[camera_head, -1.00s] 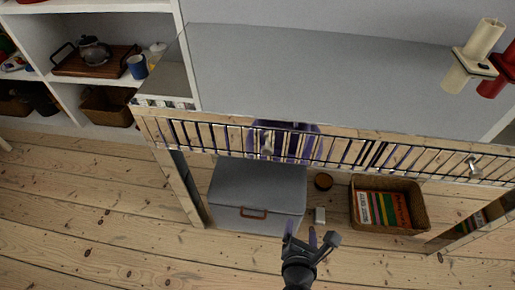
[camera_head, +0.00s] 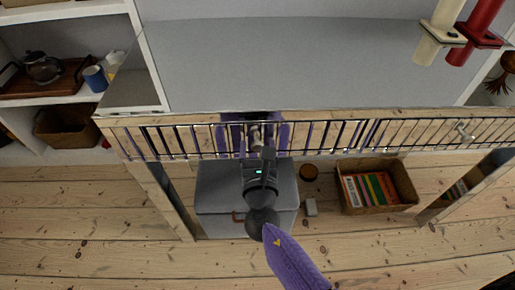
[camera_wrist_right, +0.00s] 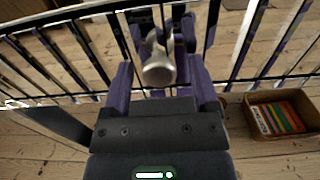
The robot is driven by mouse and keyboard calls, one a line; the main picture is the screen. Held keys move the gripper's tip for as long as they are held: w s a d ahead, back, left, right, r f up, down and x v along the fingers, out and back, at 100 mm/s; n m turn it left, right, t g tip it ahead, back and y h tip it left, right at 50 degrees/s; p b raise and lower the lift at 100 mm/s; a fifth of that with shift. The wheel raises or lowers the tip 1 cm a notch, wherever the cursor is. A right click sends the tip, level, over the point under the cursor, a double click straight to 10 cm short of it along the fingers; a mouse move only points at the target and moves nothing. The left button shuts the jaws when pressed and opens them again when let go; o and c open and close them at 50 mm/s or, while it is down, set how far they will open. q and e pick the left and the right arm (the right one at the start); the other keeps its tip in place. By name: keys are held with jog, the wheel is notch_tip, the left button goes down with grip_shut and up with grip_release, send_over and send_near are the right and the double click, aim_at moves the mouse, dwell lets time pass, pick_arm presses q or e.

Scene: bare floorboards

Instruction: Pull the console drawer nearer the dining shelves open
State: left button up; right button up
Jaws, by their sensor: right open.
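The console (camera_head: 300,65) has a grey top and a slatted, mirror-like front with two knobs. The left drawer's knob (camera_head: 254,135) is on the side of the white shelves (camera_head: 75,97); that drawer front (camera_head: 190,140) looks flush. My right gripper (camera_head: 263,152) is directly in front of this knob and partly covers it. In the right wrist view the round metal knob (camera_wrist_right: 158,68) shows between the two purple, spread fingers of the right gripper (camera_wrist_right: 160,82); I cannot tell whether they touch it. My left gripper is out of view.
Floorboards in front are clear.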

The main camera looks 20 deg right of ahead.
grip_shut()
dwell(1.0)
dwell(0.4)
